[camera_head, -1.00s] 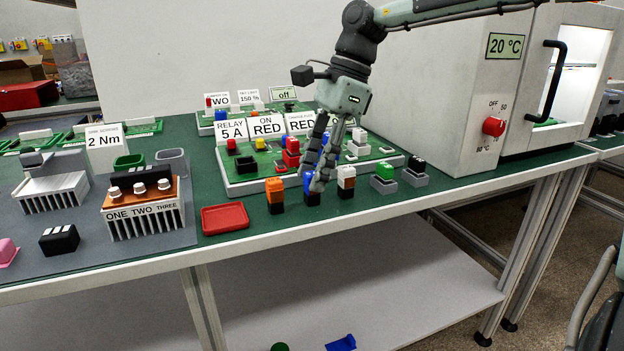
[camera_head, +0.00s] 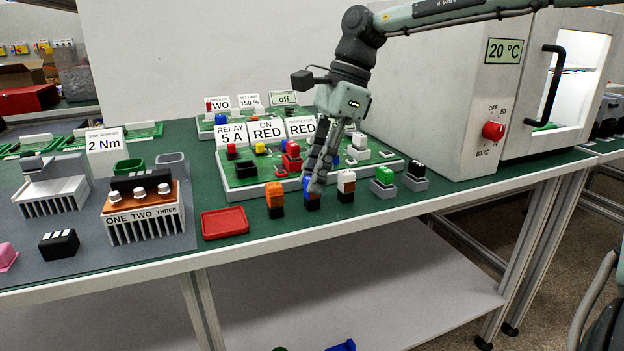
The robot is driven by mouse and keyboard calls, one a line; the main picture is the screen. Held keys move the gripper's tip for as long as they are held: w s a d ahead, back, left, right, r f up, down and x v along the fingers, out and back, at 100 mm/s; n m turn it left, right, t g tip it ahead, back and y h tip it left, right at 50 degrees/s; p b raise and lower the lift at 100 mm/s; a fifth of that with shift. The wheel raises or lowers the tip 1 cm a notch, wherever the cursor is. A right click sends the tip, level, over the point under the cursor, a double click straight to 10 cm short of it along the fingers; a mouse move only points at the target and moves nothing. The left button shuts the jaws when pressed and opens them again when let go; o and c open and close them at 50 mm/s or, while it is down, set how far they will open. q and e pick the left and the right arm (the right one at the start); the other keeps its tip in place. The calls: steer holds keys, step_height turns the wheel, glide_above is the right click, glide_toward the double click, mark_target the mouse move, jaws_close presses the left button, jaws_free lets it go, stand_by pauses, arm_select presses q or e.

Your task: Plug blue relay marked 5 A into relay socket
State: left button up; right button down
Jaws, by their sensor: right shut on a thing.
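The blue relay (camera_head: 312,204) stands upright in the row at the table's front, between an orange relay and a white-topped one. My right gripper (camera_head: 316,188) reaches down from above and is shut on the blue relay; its fingers hide much of it. Any marking on the relay is too small to read. A black socket (camera_head: 245,169) sits on the green board (camera_head: 240,186), behind and left of the relay, below the "RELAY 5 A" sign (camera_head: 231,135). It looks empty. My left gripper is out of view.
The orange relay (camera_head: 274,194) and white-topped relay (camera_head: 346,182) stand close on either side. Green (camera_head: 383,178) and black (camera_head: 415,172) ones are further right. A red tray (camera_head: 224,223) lies to the left. Red and yellow parts and upright signs crowd the board.

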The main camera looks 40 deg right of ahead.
steer(key=shift+r, duration=0.15)
steer(key=shift+r+p, duration=1.35)
steer(key=shift+r, duration=0.5)
steer(key=shift+r, duration=0.15)
steer(key=shift+r+p, duration=1)
steer(key=shift+r, duration=0.35)
steer(key=shift+r+p, duration=0.3)
steer(key=shift+r, duration=0.9)
steer(key=shift+w, duration=0.15)
steer(key=w+a, duration=0.6)
steer(key=w, duration=0.7)
steer(key=shift+f, duration=0.15)
